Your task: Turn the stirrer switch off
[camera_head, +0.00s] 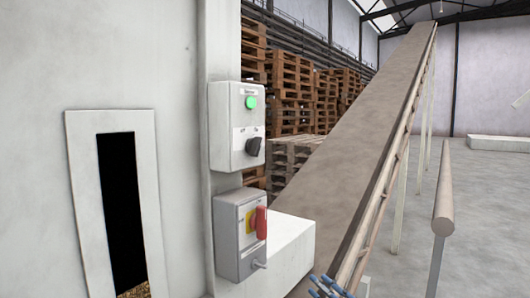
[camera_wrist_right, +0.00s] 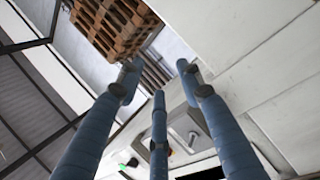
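The stirrer switch appears to be the black rotary knob (camera_head: 254,147) on the upper grey control box (camera_head: 228,150), though its label is too small to read surely. The knob sits tilted, and a green lamp (camera_head: 250,102) above it looks bright. My right gripper (camera_head: 328,288) shows only as blue fingertips at the bottom edge, below and right of the boxes, touching neither. In the right wrist view its three blue fingers (camera_wrist_right: 160,82) are spread open and empty. The green lamp also shows there (camera_wrist_right: 132,162). My left gripper is not in view.
A lower grey box (camera_head: 228,240) carries a red handle (camera_head: 261,222) on a yellow plate. A white block (camera_head: 290,250) juts out beside it. An inclined conveyor (camera_head: 350,140) and a post with a round rail (camera_head: 443,190) stand to the right. Pallets (camera_head: 293,95) are stacked behind.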

